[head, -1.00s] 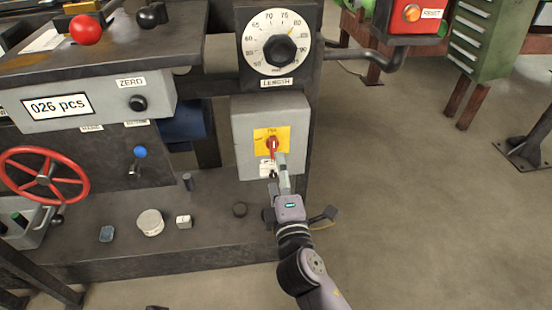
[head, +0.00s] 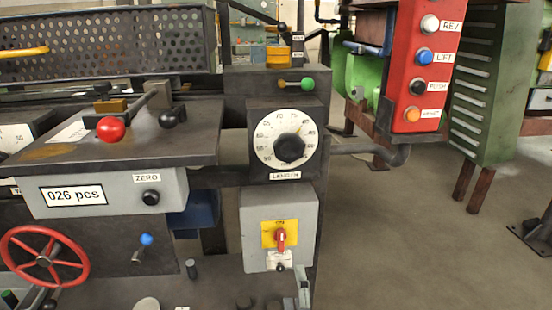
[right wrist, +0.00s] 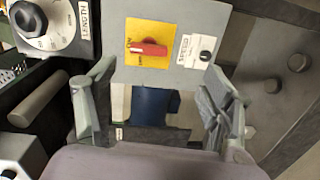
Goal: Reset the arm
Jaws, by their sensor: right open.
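My right gripper (head: 303,288) shows at the bottom edge of the head view, just below and right of the grey switch box (head: 255,262). In the right wrist view its two fingers (right wrist: 163,86) are spread wide with nothing between them. The red rotary switch (head: 280,237) sits on a yellow plate, its handle upright in the head view. In the right wrist view the switch (right wrist: 150,48) lies beyond the fingertips, apart from them. Most of the right arm is out of the head view. My left gripper is not in view.
Above the box is the LENGTH dial (head: 289,149). A red panel (head: 405,60) with several buttons stands at the upper right, beside a green cabinet (head: 478,95). A red handwheel (head: 45,258) is at lower left. The floor (head: 400,240) at right is clear.

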